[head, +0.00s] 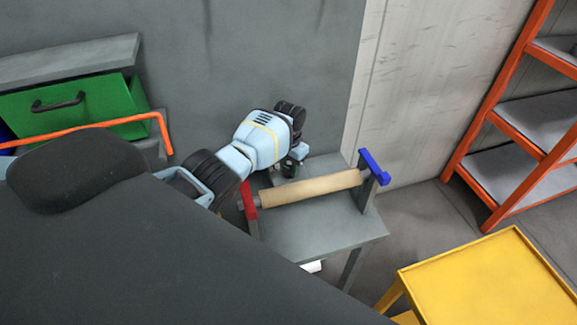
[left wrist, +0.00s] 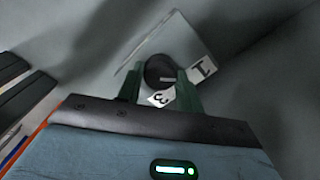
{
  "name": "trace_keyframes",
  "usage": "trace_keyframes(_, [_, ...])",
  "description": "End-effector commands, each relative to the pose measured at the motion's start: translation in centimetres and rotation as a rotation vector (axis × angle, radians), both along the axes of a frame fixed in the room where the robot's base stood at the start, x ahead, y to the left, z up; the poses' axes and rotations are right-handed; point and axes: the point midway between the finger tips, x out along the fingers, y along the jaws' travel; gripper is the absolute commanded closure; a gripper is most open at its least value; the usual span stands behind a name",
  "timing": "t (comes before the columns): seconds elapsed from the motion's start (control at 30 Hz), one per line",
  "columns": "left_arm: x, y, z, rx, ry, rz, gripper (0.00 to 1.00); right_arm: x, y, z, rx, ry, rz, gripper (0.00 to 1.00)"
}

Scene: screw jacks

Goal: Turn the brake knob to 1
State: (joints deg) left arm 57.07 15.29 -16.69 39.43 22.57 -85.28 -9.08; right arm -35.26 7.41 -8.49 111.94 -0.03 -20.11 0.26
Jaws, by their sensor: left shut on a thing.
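The brake knob (left wrist: 158,68) is a dark round knob on a pale grey plate (left wrist: 187,42) in the left wrist view. A white label with a 1 (left wrist: 203,69) is to its right, and one with a 3 (left wrist: 160,98) is just below it. A short light mark shows on the knob's lower right part; its exact setting is hard to tell. My left gripper (left wrist: 160,82) has its two green-grey fingers on either side of the knob, shut on it. In the head view my left gripper (head: 290,166) is small and the knob cannot be made out. My right gripper is not in view.
A grey table (head: 310,238) carries a tan roller (head: 310,187) between a red end piece (head: 248,200) and a blue one (head: 374,167), close to my left gripper. A yellow table (head: 500,275) and an orange-framed shelf (head: 530,130) are at right. A green drawer (head: 65,105) is at left.

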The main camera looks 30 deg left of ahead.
Motion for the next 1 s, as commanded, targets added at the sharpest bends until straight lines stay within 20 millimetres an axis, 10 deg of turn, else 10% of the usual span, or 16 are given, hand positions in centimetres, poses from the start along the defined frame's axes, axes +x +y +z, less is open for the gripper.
trace_keyframes(0.3, [0.0, -0.1, 0.0, -0.001, -0.001, 0.0, 0.87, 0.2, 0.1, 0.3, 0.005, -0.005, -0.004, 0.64])
trace_keyframes(0.33, [0.0, -0.1, 0.0, -0.001, -0.001, 0.0, 0.6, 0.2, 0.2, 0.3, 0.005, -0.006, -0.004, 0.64])
trace_keyframes(0.47, [0.0, 0.0, 0.0, -0.001, -0.001, 0.0, 0.43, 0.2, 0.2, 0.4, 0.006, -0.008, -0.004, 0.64])
trace_keyframes(1.0, [0.2, 0.0, 3.4, 0.0, -0.011, 0.0, 0.42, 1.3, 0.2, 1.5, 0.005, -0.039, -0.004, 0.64])
